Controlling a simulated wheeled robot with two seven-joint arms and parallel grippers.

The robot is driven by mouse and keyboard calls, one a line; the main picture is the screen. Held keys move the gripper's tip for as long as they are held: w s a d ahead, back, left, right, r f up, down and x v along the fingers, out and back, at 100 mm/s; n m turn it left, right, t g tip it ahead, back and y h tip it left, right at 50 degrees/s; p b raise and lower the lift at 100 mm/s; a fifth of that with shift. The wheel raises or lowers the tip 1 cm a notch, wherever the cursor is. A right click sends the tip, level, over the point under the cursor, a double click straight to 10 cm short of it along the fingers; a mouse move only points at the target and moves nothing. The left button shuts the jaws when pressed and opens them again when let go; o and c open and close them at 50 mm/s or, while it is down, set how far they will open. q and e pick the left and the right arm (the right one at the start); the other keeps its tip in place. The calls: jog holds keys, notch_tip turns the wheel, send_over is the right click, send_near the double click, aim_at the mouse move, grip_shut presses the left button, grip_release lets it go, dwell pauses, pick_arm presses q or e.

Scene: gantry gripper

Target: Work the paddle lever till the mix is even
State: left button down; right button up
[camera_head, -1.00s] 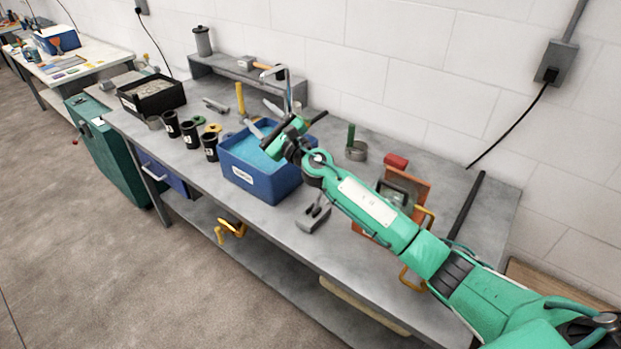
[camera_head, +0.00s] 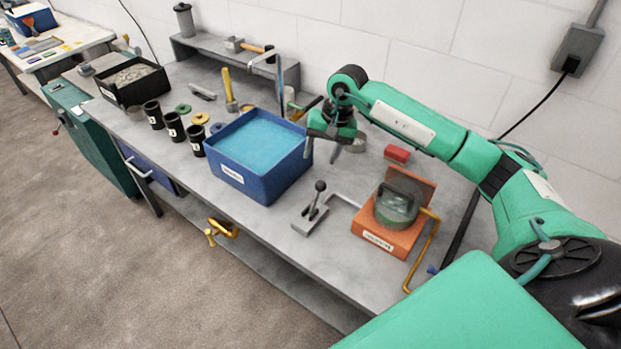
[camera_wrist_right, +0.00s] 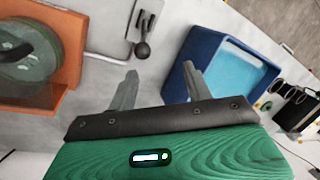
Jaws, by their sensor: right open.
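A lever with a black ball knob (camera_head: 320,187) stands on a small grey base (camera_head: 310,217) on the bench. A thin bent rod runs beside it toward an orange unit (camera_head: 385,240) that holds a round grey-green vessel (camera_head: 398,203). The mix inside is not clear to see. My right gripper (camera_head: 330,143) is open and empty, above the bench just right of the blue tub (camera_head: 232,178). In the right wrist view, its spread fingers (camera_wrist_right: 160,90) are apart from the black knob (camera_wrist_right: 142,50) and the tub (camera_wrist_right: 181,95). My left gripper is out of view.
A yellow bent bar (camera_head: 423,255) sticks out beside the orange unit. A red block (camera_head: 396,154) lies behind it. Black numbered cups (camera_head: 174,127) and a black tray (camera_head: 133,84) stand left. Bench space in front of the gripper, around the lever, is clear.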

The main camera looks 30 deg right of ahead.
aim_at(322, 182)
jog(key=shift+g+h, duration=0.3)
jog(key=shift+h, duration=0.2)
notch_tip(322, 182, down, 12)
jog(key=p, duration=0.5)
jog(key=shift+w+d+f+p, duration=0.15)
jog(key=shift+f+p, duration=0.1)
jog(key=shift+p, duration=0.15)
jog(key=shift+f, duration=0.4)
grip_shut()
